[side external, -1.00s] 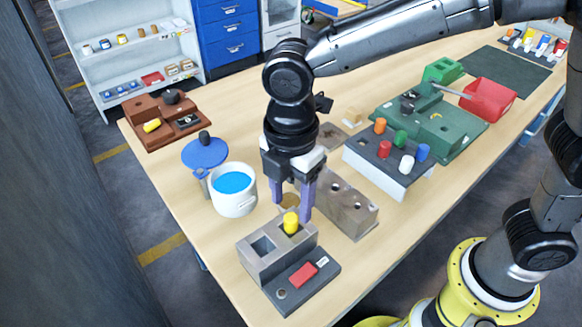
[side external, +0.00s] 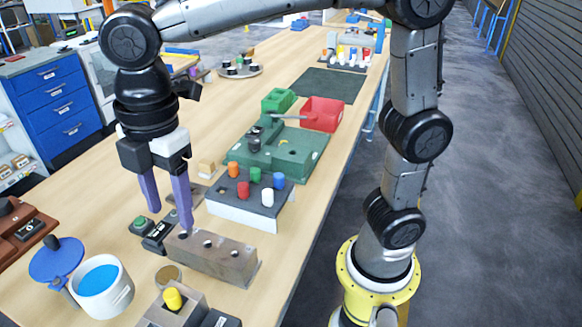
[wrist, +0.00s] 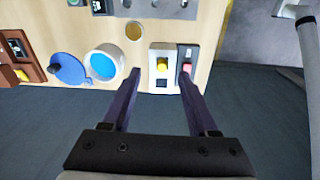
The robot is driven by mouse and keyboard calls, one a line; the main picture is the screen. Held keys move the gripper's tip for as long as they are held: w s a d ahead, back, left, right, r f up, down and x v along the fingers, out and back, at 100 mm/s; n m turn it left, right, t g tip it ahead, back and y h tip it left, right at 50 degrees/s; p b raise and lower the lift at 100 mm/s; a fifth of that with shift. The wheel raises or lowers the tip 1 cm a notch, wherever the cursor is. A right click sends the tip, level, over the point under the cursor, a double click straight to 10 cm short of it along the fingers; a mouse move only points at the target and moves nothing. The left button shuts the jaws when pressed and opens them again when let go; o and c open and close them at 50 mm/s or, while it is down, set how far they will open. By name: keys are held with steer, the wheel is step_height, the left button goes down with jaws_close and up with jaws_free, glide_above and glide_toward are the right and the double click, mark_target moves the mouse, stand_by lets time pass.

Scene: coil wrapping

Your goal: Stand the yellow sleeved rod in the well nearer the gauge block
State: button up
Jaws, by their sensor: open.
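The yellow sleeved rod (side external: 172,298) stands in a well of the grey two-well block (side external: 196,311), with its yellow top showing above the rim. It is in the well on the side toward the long holed block (side external: 214,258); I cannot tell for certain which object is the gauge block. In the wrist view the rod (wrist: 162,62) appears as a yellow top, and the other well (wrist: 162,84) looks dark and empty. My gripper (side external: 170,218) is open and empty, raised clear of the rod. The rod's lower part is hidden in the well.
A white pot with blue contents (side external: 100,285) and a blue lid (side external: 55,262) lie left of the well block. A round brass disc (side external: 168,274) lies beside it.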

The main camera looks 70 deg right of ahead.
steer(key=s+d+f+m+t, duration=0.2)
steer(key=s+d+m, duration=0.4)
steer(key=d+m, duration=0.2)
steer(key=s+d+f+m+t, duration=0.2)
steer(key=s+d+m, duration=0.5)
steer(key=d, duration=0.5)
steer(key=shift+d+m+t, duration=0.15)
steer(key=shift+m+t, duration=0.35)
steer(key=shift+m, duration=0.6)
steer(key=shift+s, duration=0.1)
